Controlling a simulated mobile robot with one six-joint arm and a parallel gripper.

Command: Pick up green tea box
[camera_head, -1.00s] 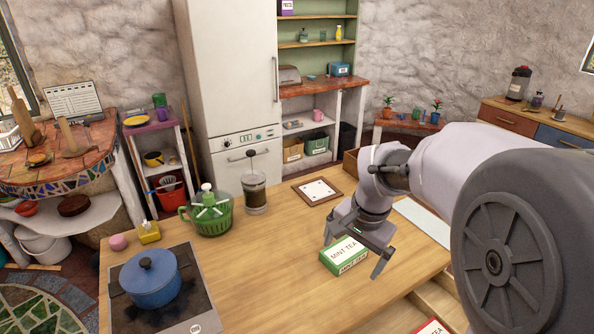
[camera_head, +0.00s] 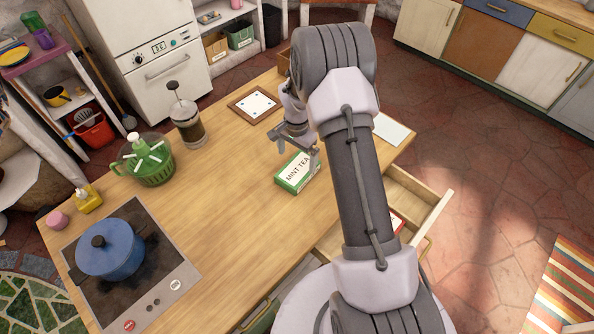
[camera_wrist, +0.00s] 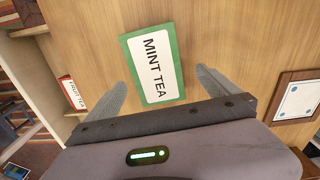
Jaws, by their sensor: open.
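The green tea box (camera_head: 293,176) has a white label reading MINT TEA and lies flat on the wooden counter (camera_head: 225,200). It also shows in the wrist view (camera_wrist: 153,62), ahead of my gripper. My gripper (camera_head: 297,146) is above the counter at the box, partly hidden by my arm in the head view. In the wrist view my gripper's two fingers (camera_wrist: 165,85) are spread apart, one to each side of the near end of the box, with nothing held between them. I cannot tell whether either finger touches the box.
An open drawer (camera_head: 432,205) holds a red-and-white fruit tea box (camera_wrist: 73,93). Bare wood surrounds the tea box.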

